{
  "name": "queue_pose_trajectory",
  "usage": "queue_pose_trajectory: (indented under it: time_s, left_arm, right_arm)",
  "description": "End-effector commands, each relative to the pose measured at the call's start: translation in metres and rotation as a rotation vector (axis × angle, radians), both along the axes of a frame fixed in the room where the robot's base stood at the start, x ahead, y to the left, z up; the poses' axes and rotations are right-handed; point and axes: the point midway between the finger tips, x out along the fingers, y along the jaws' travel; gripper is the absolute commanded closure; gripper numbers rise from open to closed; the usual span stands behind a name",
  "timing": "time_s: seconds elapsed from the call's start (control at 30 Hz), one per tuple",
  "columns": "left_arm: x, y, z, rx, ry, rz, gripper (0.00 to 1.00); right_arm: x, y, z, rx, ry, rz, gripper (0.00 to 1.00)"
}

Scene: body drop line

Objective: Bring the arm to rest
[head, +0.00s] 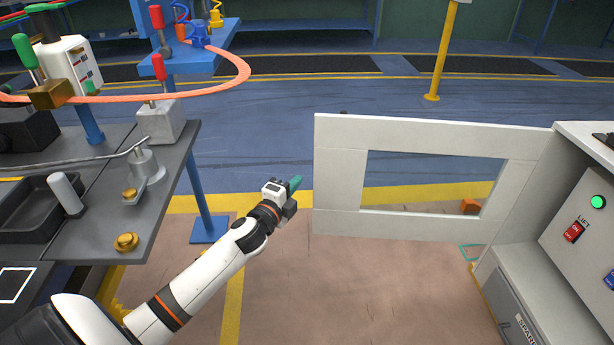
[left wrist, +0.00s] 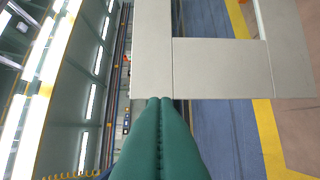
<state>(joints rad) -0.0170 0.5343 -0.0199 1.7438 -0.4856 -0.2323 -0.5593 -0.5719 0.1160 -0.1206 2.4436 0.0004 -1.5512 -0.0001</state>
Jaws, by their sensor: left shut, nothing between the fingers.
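My left arm reaches in from the lower left in the head view. Its gripper (head: 295,184) is shut and empty, held in the air to the left of a white framed panel (head: 340,170). In the left wrist view the green fingers (left wrist: 160,105) are pressed together, and the white panel (left wrist: 220,65) fills the area beyond their tips. I cannot tell from this view how far the tips are from the panel. My right gripper is in neither view.
A grey workbench (head: 165,200) with a tray (head: 35,210) and brass knobs stands at the left. A white control cabinet (head: 580,225) with a green light and a red switch stands at the right. A yellow post (head: 441,55) stands behind.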

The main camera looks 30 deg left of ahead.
Motion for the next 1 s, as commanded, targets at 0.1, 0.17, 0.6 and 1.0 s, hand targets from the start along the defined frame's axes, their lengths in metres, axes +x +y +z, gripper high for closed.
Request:
queue_pose_trajectory:
  time_s: [0.1,0.17,0.6,1.0]
  left_arm:
    - [-0.017,0.005,-0.001,0.001,0.003,0.001,1.00]
    - [-0.022,0.007,0.000,0.001,0.001,0.000,1.00]
    - [-0.040,0.001,-0.015,-0.090,0.043,0.037,1.00]
    - [-0.191,-0.101,-0.133,-0.910,0.583,0.486,1.00]
  right_arm:
    - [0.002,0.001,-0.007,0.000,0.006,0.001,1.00]
    - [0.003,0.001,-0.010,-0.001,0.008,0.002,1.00]
    - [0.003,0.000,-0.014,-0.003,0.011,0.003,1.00]
    - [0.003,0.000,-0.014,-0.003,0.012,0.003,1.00]
